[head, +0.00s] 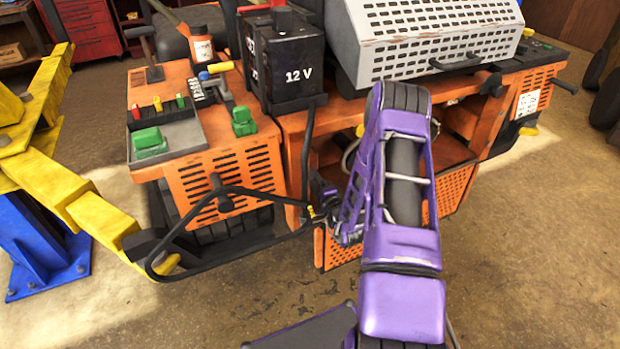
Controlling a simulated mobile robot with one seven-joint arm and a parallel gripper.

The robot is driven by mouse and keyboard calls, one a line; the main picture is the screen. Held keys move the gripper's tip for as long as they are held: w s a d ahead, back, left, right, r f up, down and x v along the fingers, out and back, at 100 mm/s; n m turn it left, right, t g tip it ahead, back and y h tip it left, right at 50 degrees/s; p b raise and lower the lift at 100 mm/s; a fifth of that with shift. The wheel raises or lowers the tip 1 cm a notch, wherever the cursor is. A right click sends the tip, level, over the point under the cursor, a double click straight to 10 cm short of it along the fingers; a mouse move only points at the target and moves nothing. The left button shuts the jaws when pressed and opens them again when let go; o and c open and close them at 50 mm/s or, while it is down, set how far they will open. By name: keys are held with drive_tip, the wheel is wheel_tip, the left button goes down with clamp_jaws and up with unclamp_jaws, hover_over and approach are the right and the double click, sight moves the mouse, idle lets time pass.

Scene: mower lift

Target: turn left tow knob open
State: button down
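An orange mower (205,160) stands raised in front of me in the head view. A small yellow piece (312,212) shows low on its front, at the right end of a black bent bar; it may be the left tow knob, but it is too small to be sure. A black round knob (224,200) sits on the slotted orange panel to the left. My purple arm reaches up from the bottom, and my gripper (325,200) is beside the yellow piece. The fingers are small and partly hidden, so contact and opening cannot be told.
A black 12 V battery (288,62) and a perforated grey cover (430,40) sit on top. The black bent bar (235,246) juts out at front left. A yellow lift arm (75,200) on a blue base (45,250) stands left.

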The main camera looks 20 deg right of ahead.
drive_tip(key=shift+n, duration=0.3)
drive_tip(key=c, duration=0.7)
unclamp_jaws()
